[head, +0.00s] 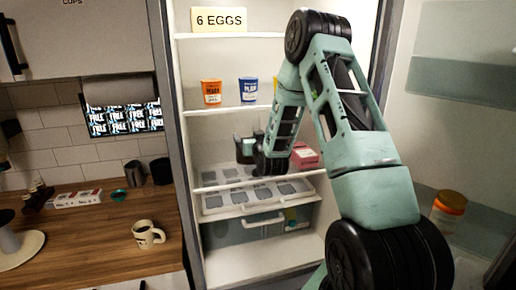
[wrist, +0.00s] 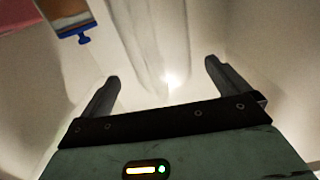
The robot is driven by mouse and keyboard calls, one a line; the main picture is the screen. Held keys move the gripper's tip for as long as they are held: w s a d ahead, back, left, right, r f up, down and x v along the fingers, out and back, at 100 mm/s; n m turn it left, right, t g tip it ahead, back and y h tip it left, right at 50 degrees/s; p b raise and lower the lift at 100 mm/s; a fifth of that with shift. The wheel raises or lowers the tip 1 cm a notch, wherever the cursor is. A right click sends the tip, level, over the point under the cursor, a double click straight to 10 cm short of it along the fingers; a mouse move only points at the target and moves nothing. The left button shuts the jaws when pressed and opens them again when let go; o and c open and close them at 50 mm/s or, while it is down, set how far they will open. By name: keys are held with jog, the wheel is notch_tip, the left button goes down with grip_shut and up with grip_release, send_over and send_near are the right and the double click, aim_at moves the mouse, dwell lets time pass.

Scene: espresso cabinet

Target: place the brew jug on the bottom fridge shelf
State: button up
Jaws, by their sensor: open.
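A brown object with a blue T-shaped part (wrist: 72,20) shows at the upper left of the wrist view, apart from the fingers. It may be the brew jug, but I cannot tell.
A pink box (head: 305,155) is to the right of my gripper. Orange (head: 211,92) and blue (head: 249,91) tubs stand on the shelf above. A drawer (head: 245,228) is below. A mug (head: 147,235) stands on the wooden counter (head: 95,262). The open door holds an orange-lidded jar (head: 449,205).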

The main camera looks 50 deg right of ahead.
jog(key=b+v, duration=0.2)
jog(key=v, duration=0.6)
jog(key=shift+b, duration=0.35)
jog(key=shift+w, duration=0.1)
jog(key=a+f+n+g+y, duration=0.2)
jog(key=a+g+y, duration=0.1)
jog(key=a, duration=0.5)
jog(key=a+f+n+g+y, duration=0.2)
jog(key=a+f+y, duration=0.15)
jog(key=a, duration=0.35)
jog(key=s+a+f+n+g+y+b, duration=0.1)
jog(key=s+a+n+g, duration=0.4)
jog(key=s+a, duration=0.9)
jog(key=s+a+f+n+g+y+b, duration=0.2)
jog(key=s+a+n+g+b, duration=0.3)
jog(key=s+a, duration=0.9)
jog(key=shift+a+f, duration=0.45)
jog(key=shift+a, duration=0.45)
